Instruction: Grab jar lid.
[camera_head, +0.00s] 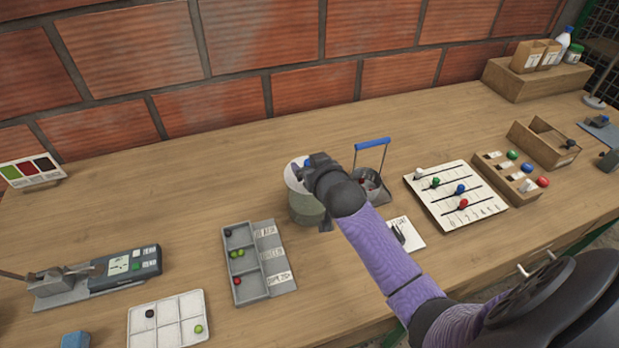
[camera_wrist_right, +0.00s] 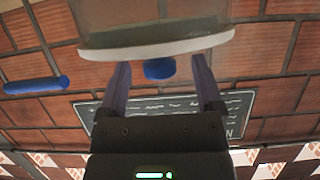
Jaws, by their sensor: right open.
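The jar (camera_head: 305,208) is a pale, greenish-grey cylinder standing on the bench in the middle of the head view. Its lid (camera_head: 293,172) is whitish, with a blue knob, and is partly hidden by my right gripper (camera_head: 312,172). In the right wrist view the picture looks upside down: the lid's pale rim (camera_wrist_right: 155,47) spans the top and the blue knob (camera_wrist_right: 160,69) points down. My right gripper (camera_wrist_right: 160,72) is open there, with one finger on each side of the knob. I see gaps between knob and fingers. My left gripper is not in view.
Right of the jar stands a container with a blue handle (camera_head: 372,144). A slider board (camera_head: 457,194) lies farther right. A grey sorting tray (camera_head: 275,265) and a white grid tray (camera_head: 168,322) are at front left. The bench behind the jar is clear.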

